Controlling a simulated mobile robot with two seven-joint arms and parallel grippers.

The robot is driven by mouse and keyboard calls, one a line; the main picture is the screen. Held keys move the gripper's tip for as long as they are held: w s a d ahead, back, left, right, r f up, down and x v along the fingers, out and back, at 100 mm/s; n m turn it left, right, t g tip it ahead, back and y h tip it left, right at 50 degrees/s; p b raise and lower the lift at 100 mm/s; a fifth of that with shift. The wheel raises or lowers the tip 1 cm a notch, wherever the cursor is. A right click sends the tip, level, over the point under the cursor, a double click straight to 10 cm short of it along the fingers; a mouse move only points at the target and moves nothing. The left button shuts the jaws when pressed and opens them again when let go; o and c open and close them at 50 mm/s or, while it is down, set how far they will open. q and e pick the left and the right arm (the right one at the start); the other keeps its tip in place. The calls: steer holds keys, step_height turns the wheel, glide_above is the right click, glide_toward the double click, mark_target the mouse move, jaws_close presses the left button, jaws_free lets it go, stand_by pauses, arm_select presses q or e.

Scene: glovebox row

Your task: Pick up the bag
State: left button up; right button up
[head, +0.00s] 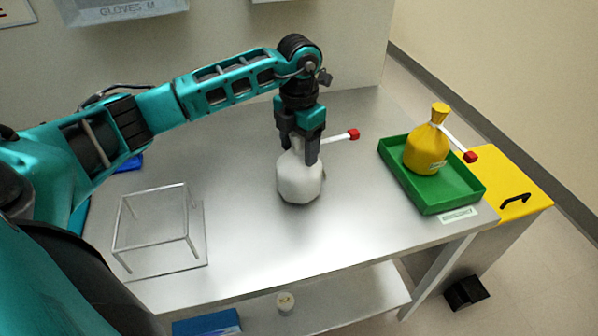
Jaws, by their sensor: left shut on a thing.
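A white bag (300,184) with a gathered neck stands upright on the metal table (240,245), near its middle. A white tie with a red end (353,134) sticks out to the right from its neck. My left gripper (298,158) points down and is shut on the neck of the white bag. A second bag, yellow (426,150), with a similar red-ended tie, stands in a green tray (433,196) at the table's right. My right gripper is not in view.
A clear open frame stand (152,228) is at the table's left front. A yellow-topped bin with a black handle (515,195) adjoins the right edge. The table's front middle is clear.

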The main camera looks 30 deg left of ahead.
arm_select(q)
steer(key=shift+s+f, duration=0.15)
steer(key=shift+f, duration=0.1)
jaws_close()
steer(key=shift+r, duration=0.1)
